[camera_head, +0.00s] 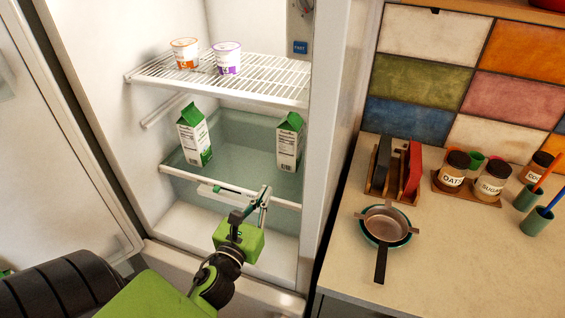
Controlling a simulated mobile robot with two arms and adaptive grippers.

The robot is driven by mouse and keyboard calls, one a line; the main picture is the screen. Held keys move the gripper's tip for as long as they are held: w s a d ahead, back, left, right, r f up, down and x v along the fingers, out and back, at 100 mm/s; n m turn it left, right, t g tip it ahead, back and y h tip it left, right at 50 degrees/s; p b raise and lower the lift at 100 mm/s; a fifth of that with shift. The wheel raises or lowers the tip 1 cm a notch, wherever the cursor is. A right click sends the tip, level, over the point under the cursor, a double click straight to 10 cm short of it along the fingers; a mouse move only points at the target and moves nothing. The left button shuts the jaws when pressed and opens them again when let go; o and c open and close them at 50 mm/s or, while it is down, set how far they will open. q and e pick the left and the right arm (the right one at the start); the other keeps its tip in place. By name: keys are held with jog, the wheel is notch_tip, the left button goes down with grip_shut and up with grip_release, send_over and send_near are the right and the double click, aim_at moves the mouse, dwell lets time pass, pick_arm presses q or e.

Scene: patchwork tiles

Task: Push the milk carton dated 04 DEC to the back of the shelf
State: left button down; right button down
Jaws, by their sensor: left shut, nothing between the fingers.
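Two green-topped milk cartons stand on the glass middle shelf (240,172) of the open fridge. The left milk carton (195,140) is near the shelf's left side and looks tilted in this view. The right milk carton (289,145) stands near the right wall. Their dates are too small to read, so I cannot tell which is 04 DEC. My left gripper (265,193) is shut and empty, in front of the shelf's front edge, below and left of the right carton and apart from both. My right gripper is not in view.
A wire rack (220,84) above holds an orange-marked cup (184,54) and a purple-marked cup (227,58). The fridge door (60,130) stands open at left. A counter (440,270) at right carries a pan (384,227) and jars. The shelf between the cartons is clear.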

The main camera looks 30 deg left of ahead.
aim_at(286, 157)
pick_arm(q)
jog(key=p+x, duration=0.3)
jog(key=x, duration=0.9)
jog(key=shift+p, duration=0.3)
jog(key=shift+w+a+f, duration=0.1)
jog(key=shift+w+a, duration=0.1)
jog(key=shift+w, duration=0.45)
